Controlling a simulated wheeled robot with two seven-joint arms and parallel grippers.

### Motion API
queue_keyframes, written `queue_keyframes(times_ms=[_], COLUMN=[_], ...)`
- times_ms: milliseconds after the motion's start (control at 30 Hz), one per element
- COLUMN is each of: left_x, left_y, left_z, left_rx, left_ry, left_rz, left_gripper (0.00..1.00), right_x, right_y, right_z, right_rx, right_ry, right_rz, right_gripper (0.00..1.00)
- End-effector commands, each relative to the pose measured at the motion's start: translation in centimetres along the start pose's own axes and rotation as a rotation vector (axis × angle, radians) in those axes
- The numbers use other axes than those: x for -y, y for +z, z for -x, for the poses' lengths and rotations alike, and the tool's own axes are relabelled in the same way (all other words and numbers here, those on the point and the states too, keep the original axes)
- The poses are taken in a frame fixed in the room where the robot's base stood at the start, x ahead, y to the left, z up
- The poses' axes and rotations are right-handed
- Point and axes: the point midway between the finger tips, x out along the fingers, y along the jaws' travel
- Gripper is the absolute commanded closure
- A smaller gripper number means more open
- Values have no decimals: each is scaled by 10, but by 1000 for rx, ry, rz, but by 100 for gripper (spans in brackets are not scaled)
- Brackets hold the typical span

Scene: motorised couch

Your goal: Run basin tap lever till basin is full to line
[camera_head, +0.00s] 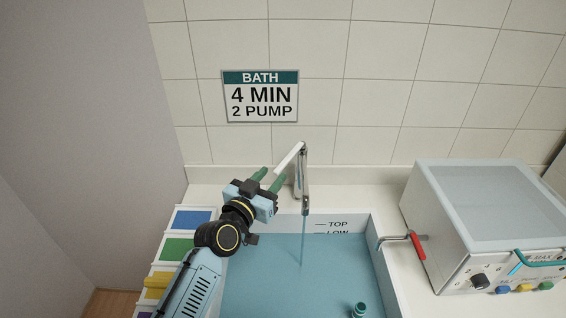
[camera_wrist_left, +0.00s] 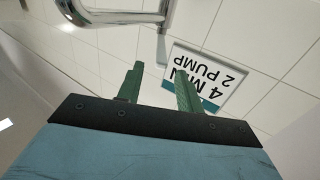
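The basin (camera_head: 376,262) holds blue water (camera_head: 270,275). Its back wall carries a TOP line (camera_head: 321,224) and a LOW line (camera_head: 320,233); the water surface lies about at the LOW marking, below TOP. The metal tap (camera_head: 304,185) stands at the back rim, and a thin stream (camera_head: 304,240) falls from its spout. Its pale lever (camera_head: 289,156) slants down to the left. My left gripper (camera_head: 270,180) is open just left of the tap, close to the lever; contact cannot be told. In the left wrist view, the green fingers (camera_wrist_left: 160,85) are apart with nothing between. My right gripper is not in view.
A grey-topped box with a knob and buttons (camera_head: 485,220) stands right of the basin. A red-handled metal pipe (camera_head: 417,246) is at the right rim. Coloured trays (camera_head: 178,247) line the left. A teal-capped object (camera_head: 359,310) is at the basin's front. A BATH sign (camera_head: 260,96) hangs behind.

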Motion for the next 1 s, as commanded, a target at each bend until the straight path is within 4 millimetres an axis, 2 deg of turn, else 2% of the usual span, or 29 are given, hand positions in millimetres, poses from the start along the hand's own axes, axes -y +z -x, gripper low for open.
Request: queue_keyframes(times_ms=[33, 200, 400, 600, 867, 1000], left_x=[0, -1, 0, 0, 0, 0], left_y=[0, 0, 1, 1, 0, 0], left_z=[-10, -38, -60, -68, -69, -69], left_rx=[0, 0, 1, 1, 1, 1], left_ry=[1, 2, 1, 0, 1, 1], left_rz=[-1, -1, -1, 0, -1, 0], left_gripper=[64, 64, 64, 64, 64, 81], right_x=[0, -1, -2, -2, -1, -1], right_y=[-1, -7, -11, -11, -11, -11], right_z=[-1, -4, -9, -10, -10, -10], right_rx=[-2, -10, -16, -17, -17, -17], right_ry=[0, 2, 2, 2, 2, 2], right_rz=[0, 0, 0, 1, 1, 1], right_gripper=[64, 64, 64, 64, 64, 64])
